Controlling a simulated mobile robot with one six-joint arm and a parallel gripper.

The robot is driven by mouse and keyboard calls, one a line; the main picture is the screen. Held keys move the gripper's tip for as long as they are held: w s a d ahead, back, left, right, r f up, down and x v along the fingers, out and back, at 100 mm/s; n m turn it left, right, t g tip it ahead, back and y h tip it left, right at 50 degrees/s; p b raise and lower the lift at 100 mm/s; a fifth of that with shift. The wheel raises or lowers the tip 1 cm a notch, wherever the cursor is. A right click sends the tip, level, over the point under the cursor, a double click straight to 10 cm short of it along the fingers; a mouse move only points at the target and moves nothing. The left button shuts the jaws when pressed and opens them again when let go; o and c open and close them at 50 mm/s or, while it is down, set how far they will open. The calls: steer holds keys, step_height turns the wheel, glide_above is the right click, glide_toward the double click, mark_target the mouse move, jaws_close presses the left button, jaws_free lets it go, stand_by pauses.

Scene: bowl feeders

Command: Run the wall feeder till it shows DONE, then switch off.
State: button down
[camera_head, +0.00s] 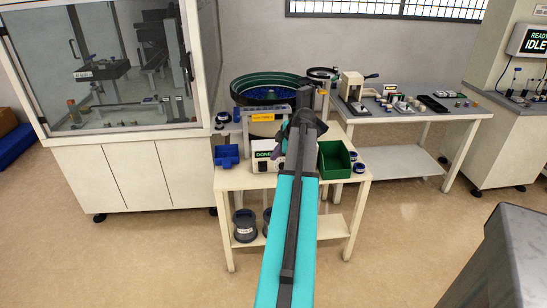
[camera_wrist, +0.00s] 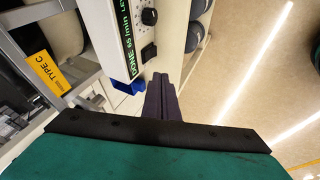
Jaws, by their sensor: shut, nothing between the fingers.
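The feeder's white control box (camera_head: 263,165) stands on the bench under a large green-rimmed bowl (camera_head: 272,79) holding blue parts. Its green display reads DONE in the head view. In the wrist view the display (camera_wrist: 127,40) reads DONE and 65/min; the rest is cut off. A black knob (camera_wrist: 149,16) and a black rocker switch (camera_wrist: 149,53) are on the box's face. My gripper (camera_wrist: 157,78) is shut and empty, its tips just below the switch; I cannot tell whether they touch it. In the head view my arm hides part of the box.
A blue bin (camera_head: 227,155) is left of the box and a green bin (camera_head: 335,160) right of it. A yellow TYPE C label (camera_wrist: 48,73) is on the feeder's frame. A glazed cabinet (camera_head: 120,165) stands left; another bench (camera_head: 420,112) stands right. The front floor is clear.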

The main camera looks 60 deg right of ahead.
steer(key=shift+f, duration=0.15)
steer(key=shift+w+a+f+g+y+b, duration=0.25)
steer(key=shift+f+b, duration=0.25)
steer(key=shift+b, duration=0.65)
glide_toward(261, 171)
steer(key=f, duration=0.1)
steer(key=a+f, duration=0.1)
steer(key=w+f, duration=0.1)
steer(key=shift+a+f+p, duration=0.1)
steer(key=shift+a+p, duration=0.3)
steer(key=shift+w+d+f, duration=0.3)
steer(key=shift+w+d, duration=0.1)
steer(key=shift+d, duration=0.2)
steer(key=shift+w+d+f, duration=0.3)
steer(key=shift+w+d, duration=0.15)
steer(key=shift+d, duration=0.1)
